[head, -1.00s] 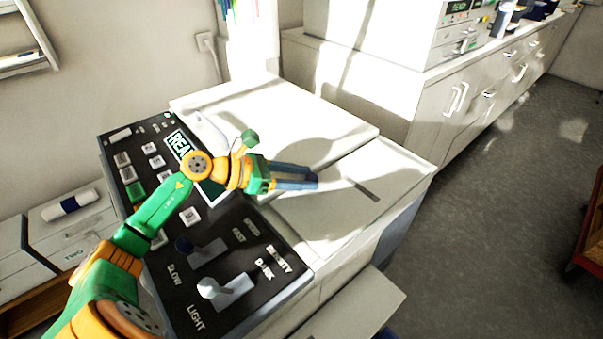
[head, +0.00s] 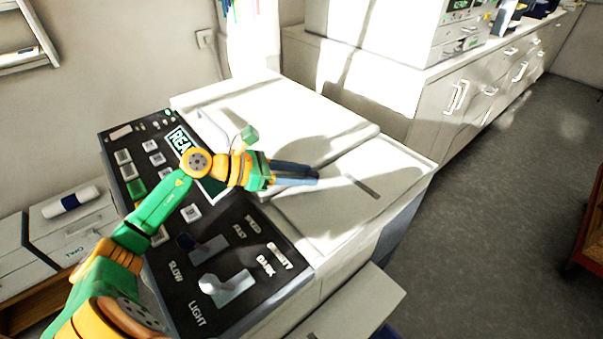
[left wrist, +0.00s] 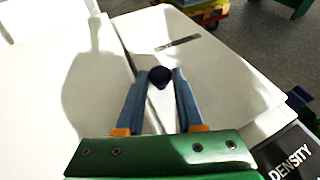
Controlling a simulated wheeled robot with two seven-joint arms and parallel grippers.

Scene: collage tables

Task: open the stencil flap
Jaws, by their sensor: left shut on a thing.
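The white machine has two pale top panels: a large one (head: 290,115) at the back, and a smaller one (head: 330,212) with a dark slot, in front to the right. A seam parts them; the frames do not make clear which is the stencil flap. Both look down. In the left wrist view a dark blue round knob (left wrist: 160,80) stands by the seam. My left gripper (head: 316,177) reaches over the seam, its blue fingers shut on the knob, which they hide in the head view. My right gripper is not in view.
A dark control panel (head: 250,225) with buttons and two sliders lies under my left arm. A white ledge (head: 360,300) juts from the machine's front. A cabinet (head: 460,95) stands behind.

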